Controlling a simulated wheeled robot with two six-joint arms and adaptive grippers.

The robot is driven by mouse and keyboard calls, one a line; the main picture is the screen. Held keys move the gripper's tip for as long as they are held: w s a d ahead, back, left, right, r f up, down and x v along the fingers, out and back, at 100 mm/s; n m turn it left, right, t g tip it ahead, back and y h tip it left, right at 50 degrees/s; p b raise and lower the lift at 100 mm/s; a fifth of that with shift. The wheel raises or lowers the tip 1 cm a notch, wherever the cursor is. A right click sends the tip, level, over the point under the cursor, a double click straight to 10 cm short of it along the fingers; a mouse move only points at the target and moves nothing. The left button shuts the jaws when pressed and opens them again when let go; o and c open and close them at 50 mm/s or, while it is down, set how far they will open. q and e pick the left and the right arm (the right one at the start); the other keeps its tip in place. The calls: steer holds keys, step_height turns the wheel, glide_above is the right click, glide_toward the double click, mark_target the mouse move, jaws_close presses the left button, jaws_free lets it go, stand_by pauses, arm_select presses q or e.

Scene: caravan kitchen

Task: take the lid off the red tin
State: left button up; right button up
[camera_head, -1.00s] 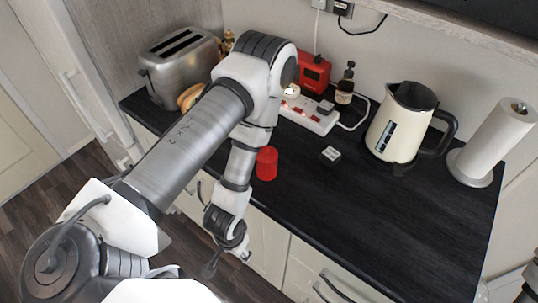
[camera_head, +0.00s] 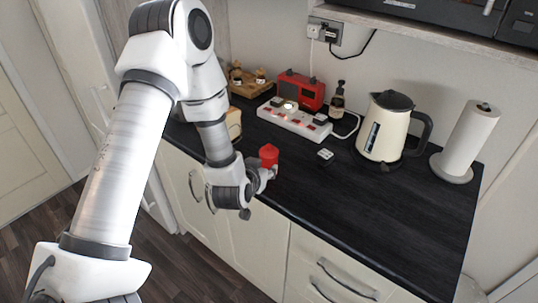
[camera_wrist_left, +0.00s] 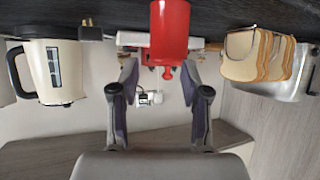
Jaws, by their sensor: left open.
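The red tin (camera_head: 269,157) stands upright near the front edge of the dark worktop, with its lid and a small knob on top. In the left wrist view, which is upside down, the tin (camera_wrist_left: 170,30) is at top centre with its knobbed lid end pointing down. My left gripper (camera_head: 270,173) is at the front edge beside the tin, its arm coming from the left. In the wrist view the left gripper (camera_wrist_left: 158,78) is open and empty, its fingertips apart on either side below the tin's lid. No contact shows. My right gripper is not in view.
Behind the tin are a white power strip (camera_head: 294,121), a red radio (camera_head: 301,89) and a brown bottle (camera_head: 337,103). Bread (camera_wrist_left: 262,55) is beside the toaster (camera_wrist_left: 290,85). The front right worktop is clear.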

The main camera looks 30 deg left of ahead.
mark_target(269, 145)
arm_select(q)
steer(key=shift+n+t+y, duration=0.3)
steer(key=shift+t+y, duration=0.1)
steer(key=shift+t, duration=0.2)
steer(key=w+a+p, duration=0.1)
steer(key=w, duration=0.1)
steer(key=w+a+r+p, duration=0.1)
steer(key=w, duration=0.2)
steer(key=w+a+p, duration=0.1)
steer(key=w, duration=0.2)
steer(key=shift+a+r, duration=0.2)
steer(key=shift+w+f, duration=0.15)
jaws_close()
